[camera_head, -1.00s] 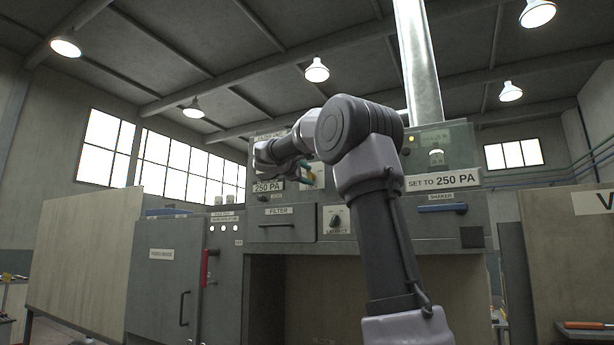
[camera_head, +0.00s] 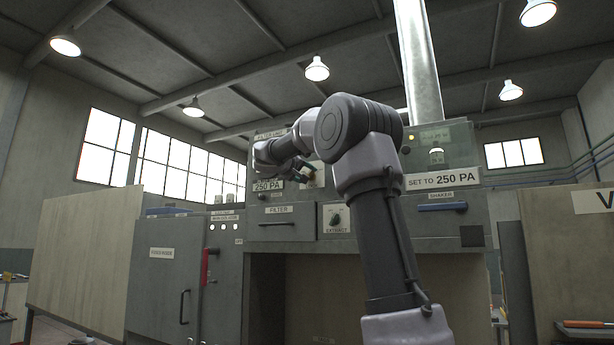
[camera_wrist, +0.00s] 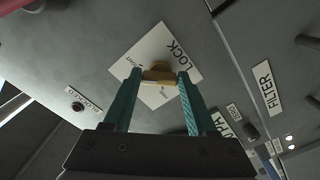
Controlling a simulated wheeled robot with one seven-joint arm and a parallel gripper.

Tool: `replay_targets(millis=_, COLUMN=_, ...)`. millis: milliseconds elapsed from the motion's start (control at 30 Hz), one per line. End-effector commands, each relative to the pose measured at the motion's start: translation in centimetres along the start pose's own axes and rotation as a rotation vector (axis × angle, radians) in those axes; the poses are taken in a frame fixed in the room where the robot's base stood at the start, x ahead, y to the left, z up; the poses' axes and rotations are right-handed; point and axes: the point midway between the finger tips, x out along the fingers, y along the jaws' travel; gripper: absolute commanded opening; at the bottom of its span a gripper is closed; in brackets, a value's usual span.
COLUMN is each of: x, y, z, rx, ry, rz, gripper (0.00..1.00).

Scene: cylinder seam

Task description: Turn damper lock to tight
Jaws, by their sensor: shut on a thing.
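The damper lock (camera_wrist: 158,72) is a brass-yellow knob on a white plate (camera_wrist: 150,99) marked LOCK in the wrist view. Smaller words on the plate are hard to read; one at its left corner looks like TIGHT. My gripper (camera_wrist: 157,77) has its two teal fingers shut on the knob, one on each side. In the head view my gripper (camera_head: 303,170) is at the upper front of the grey cabinet, and the knob is mostly hidden by it and my wrist.
The FILTER drawer (camera_head: 280,226), the EXTRACT dial (camera_head: 336,218) and the blue SHAKER handle (camera_head: 442,206) are on the cabinet front below. A red handle (camera_head: 205,266) is at the left door. The wrist view shows a small dark round fitting (camera_wrist: 77,106) left of the plate.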

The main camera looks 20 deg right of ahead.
Motion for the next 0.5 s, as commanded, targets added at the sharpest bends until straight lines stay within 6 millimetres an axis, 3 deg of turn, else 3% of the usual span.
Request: replay_targets(millis=500, x=0.03, y=-0.39, z=0.17, rx=0.261, ry=-0.006, rz=-0.003, gripper=0.02)
